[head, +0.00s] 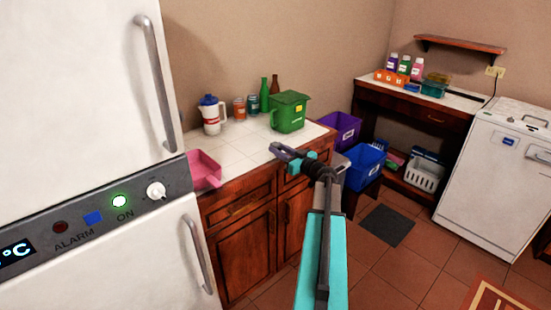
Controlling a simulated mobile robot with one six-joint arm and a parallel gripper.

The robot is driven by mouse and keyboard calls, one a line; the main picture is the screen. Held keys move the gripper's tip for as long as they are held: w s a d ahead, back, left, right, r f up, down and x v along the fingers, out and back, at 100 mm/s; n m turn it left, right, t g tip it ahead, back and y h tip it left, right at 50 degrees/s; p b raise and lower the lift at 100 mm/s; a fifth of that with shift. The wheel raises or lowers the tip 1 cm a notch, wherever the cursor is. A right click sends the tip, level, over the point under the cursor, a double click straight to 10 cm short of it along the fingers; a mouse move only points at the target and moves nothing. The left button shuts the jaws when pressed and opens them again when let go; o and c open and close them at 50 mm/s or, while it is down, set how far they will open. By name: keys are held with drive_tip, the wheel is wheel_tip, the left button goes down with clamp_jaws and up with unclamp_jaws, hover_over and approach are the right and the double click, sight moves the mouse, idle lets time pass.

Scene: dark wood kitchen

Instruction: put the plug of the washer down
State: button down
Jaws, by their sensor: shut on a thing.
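My gripper (285,155) is in the middle of the head view, at the front right edge of the tiled counter in the picture. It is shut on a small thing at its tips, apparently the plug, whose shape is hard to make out. The washer (490,165) is the white machine at the right. A yellowish wall socket (495,71) is above it. A thin dark cord (492,91) shows below the socket; I cannot tell where its ends are.
The tiled counter (240,147) holds a green bin (289,112), a jug (211,115), bottles and a pink scoop (203,168). Purple (340,131) and blue (363,166) crates stand beyond my arm. A fridge (80,90) fills the left.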

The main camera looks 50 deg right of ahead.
sight(278, 161)
drive_tip(key=shift+w+a, duration=0.25)
drive_tip(key=shift+a, duration=0.05)
drive_tip(key=shift+f, duration=0.15)
drive_tip(key=shift+f, duration=1.65)
drive_tip(key=shift+f, duration=0.1)
drive_tip(key=c, duration=1.4)
unclamp_jaws()
drive_tip(key=shift+c, duration=0.2)
